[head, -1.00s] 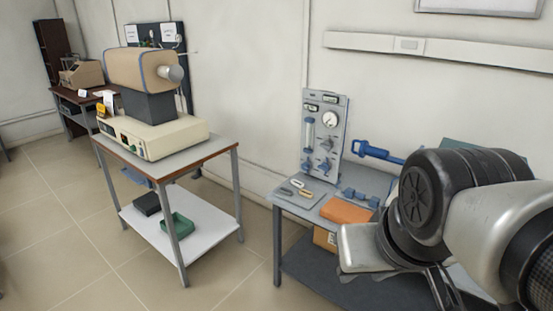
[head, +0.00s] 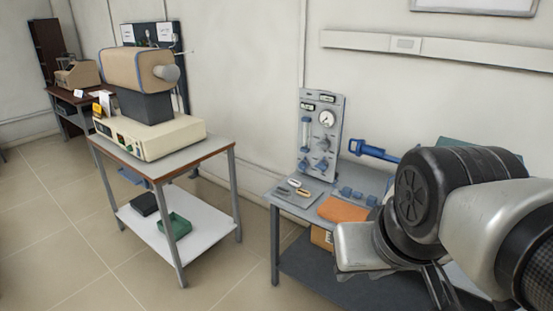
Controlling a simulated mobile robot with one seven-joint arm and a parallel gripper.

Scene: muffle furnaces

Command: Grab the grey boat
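Several small boat-shaped pieces lie on a flat grey plate (head: 309,199) at the left end of the right-hand bench. The leftmost one looks grey (head: 282,191); two paler ones lie beside it. They are small in the head view, so their exact colours are hard to tell.
A gauge panel (head: 321,135) stands behind the plate. An orange block (head: 343,209), blue fittings (head: 357,196) and a blue-handled tool (head: 373,151) are near my arm. A furnace (head: 140,85) stands on a left table (head: 196,158). Floor between the tables is clear.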

